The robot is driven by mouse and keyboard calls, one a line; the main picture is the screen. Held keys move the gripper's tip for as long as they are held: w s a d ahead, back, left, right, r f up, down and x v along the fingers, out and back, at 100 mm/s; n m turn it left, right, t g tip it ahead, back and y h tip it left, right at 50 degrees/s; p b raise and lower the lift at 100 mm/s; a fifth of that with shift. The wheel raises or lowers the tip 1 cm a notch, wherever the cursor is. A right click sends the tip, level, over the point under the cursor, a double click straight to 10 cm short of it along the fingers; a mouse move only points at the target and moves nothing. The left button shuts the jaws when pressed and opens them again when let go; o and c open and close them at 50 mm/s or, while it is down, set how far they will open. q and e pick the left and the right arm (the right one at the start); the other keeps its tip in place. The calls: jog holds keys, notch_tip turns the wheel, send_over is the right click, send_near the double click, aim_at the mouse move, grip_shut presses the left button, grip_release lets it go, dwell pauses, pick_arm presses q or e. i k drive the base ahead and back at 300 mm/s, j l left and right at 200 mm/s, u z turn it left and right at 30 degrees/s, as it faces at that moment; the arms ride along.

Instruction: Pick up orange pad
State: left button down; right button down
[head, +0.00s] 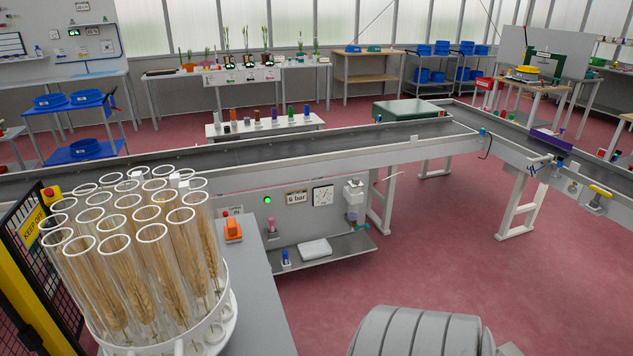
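A small orange block-like object (233,229), the only plainly orange thing nearby and likely the orange pad, sits on the grey bench top (262,290) near its far end. It is just right of a round rack of clear tubes with wheat ears (140,265). Its underside and fine shape are too small to tell.
A grey conveyor (250,155) runs behind the bench. A low shelf (320,252) right of the bench holds a white tray and small bottles. A black mesh guard with a yellow post (30,295) stands at left. The red floor at right is open.

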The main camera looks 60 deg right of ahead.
aim_at(232, 231)
jog(key=z, duration=1.5)
jog(key=k, duration=0.5)
jog(key=k+u, duration=0.5)
jog(key=k+j+u, duration=0.2)
jog(key=u, duration=0.3)
jog(key=i+l+u, duration=0.1)
jog(key=l+u, duration=0.35)
jog(key=i+l+u, duration=0.1)
jog(key=l+u, duration=0.2)
jog(key=u, duration=0.2)
jog(key=l+u, duration=0.45)
jog(key=k+l, duration=0.1)
jog(key=l, duration=1.35)
jog(key=k+l, duration=0.15)
jog(key=l, duration=1.3)
jog(key=k, duration=0.05)
